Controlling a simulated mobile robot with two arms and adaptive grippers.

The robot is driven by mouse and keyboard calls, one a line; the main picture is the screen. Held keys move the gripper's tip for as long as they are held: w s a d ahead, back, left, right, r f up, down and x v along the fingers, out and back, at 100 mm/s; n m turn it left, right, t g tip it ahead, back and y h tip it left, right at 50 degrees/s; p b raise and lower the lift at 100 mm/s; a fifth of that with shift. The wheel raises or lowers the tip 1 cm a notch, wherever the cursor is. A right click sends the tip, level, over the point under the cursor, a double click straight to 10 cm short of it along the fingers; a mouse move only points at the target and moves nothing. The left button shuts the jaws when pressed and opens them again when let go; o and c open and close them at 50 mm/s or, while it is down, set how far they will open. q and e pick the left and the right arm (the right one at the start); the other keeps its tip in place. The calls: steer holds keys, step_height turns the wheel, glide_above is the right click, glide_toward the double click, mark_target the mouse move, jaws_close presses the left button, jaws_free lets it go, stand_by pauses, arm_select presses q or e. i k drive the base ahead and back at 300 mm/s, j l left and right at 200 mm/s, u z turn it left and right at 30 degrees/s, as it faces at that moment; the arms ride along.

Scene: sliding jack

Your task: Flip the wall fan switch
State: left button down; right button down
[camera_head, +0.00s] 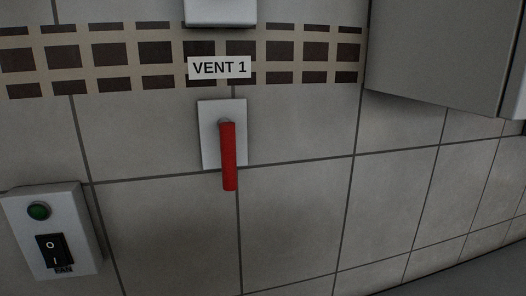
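The fan switch is a black rocker (54,250) marked O and I, on a light grey wall box (29,216) at the lower left of the head view. I cannot tell which side of the rocker is pressed in. Neither of my grippers shows in this view.
A red lever (229,158) hangs down from a white wall plate (209,149) under a "VENT 1" label (219,67). A white box (220,12) is above it. A grey cabinet (437,50) juts out at the upper right. The tiled wall between is bare.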

mark_target(55, 255)
steer(key=u, duration=1.2)
